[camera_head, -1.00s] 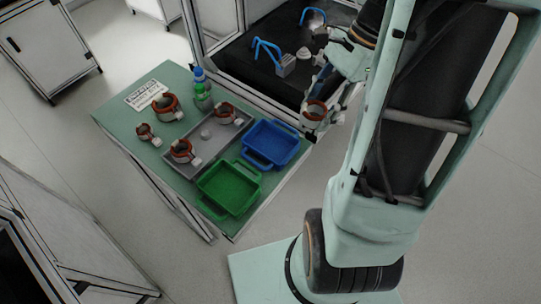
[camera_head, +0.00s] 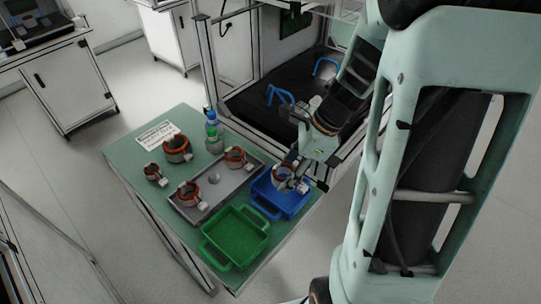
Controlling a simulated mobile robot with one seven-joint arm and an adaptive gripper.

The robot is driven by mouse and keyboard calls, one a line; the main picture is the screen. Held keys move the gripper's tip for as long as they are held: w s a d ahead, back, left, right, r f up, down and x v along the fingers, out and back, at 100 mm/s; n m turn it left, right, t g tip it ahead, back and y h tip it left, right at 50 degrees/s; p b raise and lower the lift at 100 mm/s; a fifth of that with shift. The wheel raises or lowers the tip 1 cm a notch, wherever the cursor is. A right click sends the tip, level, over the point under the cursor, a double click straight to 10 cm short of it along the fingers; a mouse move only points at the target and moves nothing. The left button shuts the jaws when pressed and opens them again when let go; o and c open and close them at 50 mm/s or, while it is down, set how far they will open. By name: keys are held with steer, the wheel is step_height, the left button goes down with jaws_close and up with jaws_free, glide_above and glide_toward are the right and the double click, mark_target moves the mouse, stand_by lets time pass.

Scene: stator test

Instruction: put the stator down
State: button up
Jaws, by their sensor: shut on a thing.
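My gripper (camera_head: 302,178) is shut on a stator (camera_head: 284,174), a copper and white ring. It holds the ring over the far part of the blue tray (camera_head: 263,204); whether it touches the tray I cannot tell. The green tray (camera_head: 213,254) beside it is empty. Two stators, one (camera_head: 235,157) and another (camera_head: 187,194), sit in the grey tray (camera_head: 213,198) with a small round piece. A larger stator (camera_head: 177,148) and a smaller one (camera_head: 152,174) stand on the table's left part.
The green table (camera_head: 128,154) carries a printed sign (camera_head: 157,135) and bottles (camera_head: 212,128) at the back. Behind it is a framed enclosure with a black floor (camera_head: 258,106) and blue handles (camera_head: 325,67). Cabinets stand further back.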

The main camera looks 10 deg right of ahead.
mark_target(273, 191)
steer(key=shift+w+a+f, duration=0.35)
steer(key=shift+a+f, duration=0.05)
steer(key=shift+f, duration=0.25)
steer(key=shift+w+a+f, duration=0.3)
steer(key=shift+a+f, duration=0.05)
steer(key=shift+f, duration=0.25)
steer(key=shift+w+f+b, duration=0.1)
steer(key=shift+f+b, duration=0.4)
steer(key=shift+f, duration=1.05)
steer(key=shift+f, duration=0.2)
steer(key=o, duration=1.3)
steer(key=shift+r, duration=0.3)
steer(key=p+v, duration=0.2)
steer(key=v, duration=0.9)
steer(key=shift+d+r, duration=0.1)
steer(key=shift+r, duration=0.3)
